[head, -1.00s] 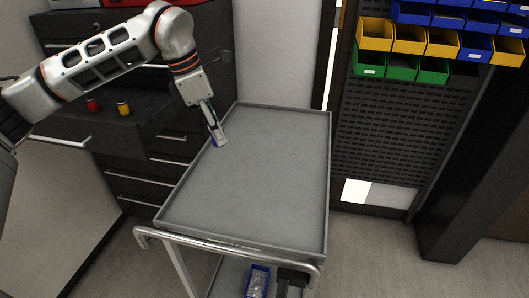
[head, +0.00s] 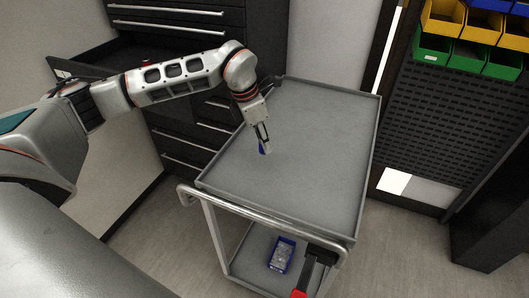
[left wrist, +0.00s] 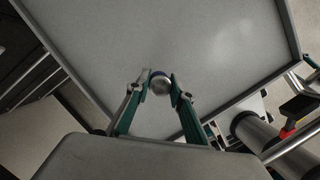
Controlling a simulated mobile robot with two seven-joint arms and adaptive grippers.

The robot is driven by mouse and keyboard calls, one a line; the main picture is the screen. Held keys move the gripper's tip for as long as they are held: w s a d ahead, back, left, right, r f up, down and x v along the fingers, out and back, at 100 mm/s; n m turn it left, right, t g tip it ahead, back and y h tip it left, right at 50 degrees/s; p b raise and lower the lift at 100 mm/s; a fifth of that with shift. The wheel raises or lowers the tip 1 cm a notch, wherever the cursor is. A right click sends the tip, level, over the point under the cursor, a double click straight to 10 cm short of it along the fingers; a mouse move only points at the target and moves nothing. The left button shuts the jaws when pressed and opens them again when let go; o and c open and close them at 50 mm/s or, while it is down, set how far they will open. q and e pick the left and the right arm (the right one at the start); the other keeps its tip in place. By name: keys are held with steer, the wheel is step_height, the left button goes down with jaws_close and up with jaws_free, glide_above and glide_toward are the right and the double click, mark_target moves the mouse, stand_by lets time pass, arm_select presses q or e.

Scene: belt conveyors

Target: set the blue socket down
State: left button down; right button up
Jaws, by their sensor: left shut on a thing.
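My left gripper (head: 264,146) points down over the upper left part of the grey cart top (head: 315,150). It is shut on the blue socket (head: 262,149), which shows as a small blue patch between the fingers. In the left wrist view the socket (left wrist: 160,85) is a round, silvery end with a blue rim, held between the two fingertips (left wrist: 160,82). The bare cart top (left wrist: 180,40) lies behind it. I cannot tell whether the socket touches the surface. My right gripper is not in view.
The cart top is empty and has a raised rim. A blue bin (head: 282,255) and a black and red object (head: 316,268) are on the shelf below. Dark drawers (head: 185,155) stand left of the cart; a perforated panel with colored bins (head: 442,17) stands right.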

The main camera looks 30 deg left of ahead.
mark_target(264, 153)
arm_select(q)
steer(key=shift+f, duration=2.45)
steer(key=shift+f, duration=0.15)
steer(key=c, duration=1.8)
jaws_free()
steer(key=shift+o, duration=0.2)
steer(key=shift+r, duration=0.4)
steer(key=v, duration=1.1)
steer(key=shift+r+b, duration=0.25)
steer(key=shift+b, duration=0.05)
steer(key=shift+s+f, duration=0.1)
steer(key=shift+s, duration=0.05)
